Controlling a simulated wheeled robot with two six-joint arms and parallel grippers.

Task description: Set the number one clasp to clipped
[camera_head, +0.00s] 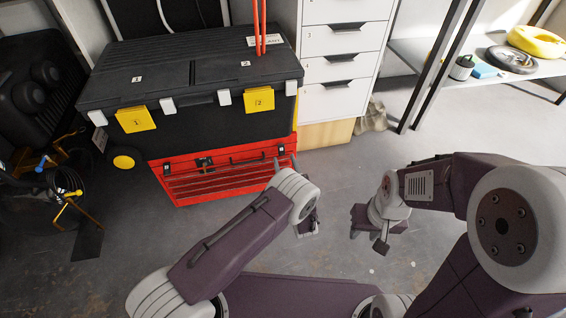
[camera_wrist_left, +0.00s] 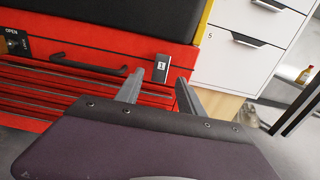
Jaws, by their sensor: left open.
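The number one clasp (camera_head: 136,119) is a yellow plate marked 1 on the left front of a large black toolbox (camera_head: 200,124), just under its lid. It seems to stand out at a tilt; I cannot tell whether it is clipped. A matching yellow clasp marked 2 (camera_head: 259,100) sits on the right front. My left gripper (camera_head: 286,163) is open and empty, low before the right end of the red chest, well right of and below clasp one. Its two fingers also show in the left wrist view (camera_wrist_left: 158,87). My right gripper (camera_head: 370,230) hangs further right over the floor; its finger gap is unclear.
The red chest (camera_head: 220,177) under the black box has a dark handle (camera_wrist_left: 90,68) and a black latch (camera_wrist_left: 162,68). White drawers (camera_head: 340,70) stand to the right. Cables and dark gear (camera_head: 65,182) lie at the left. The floor in front is mostly clear.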

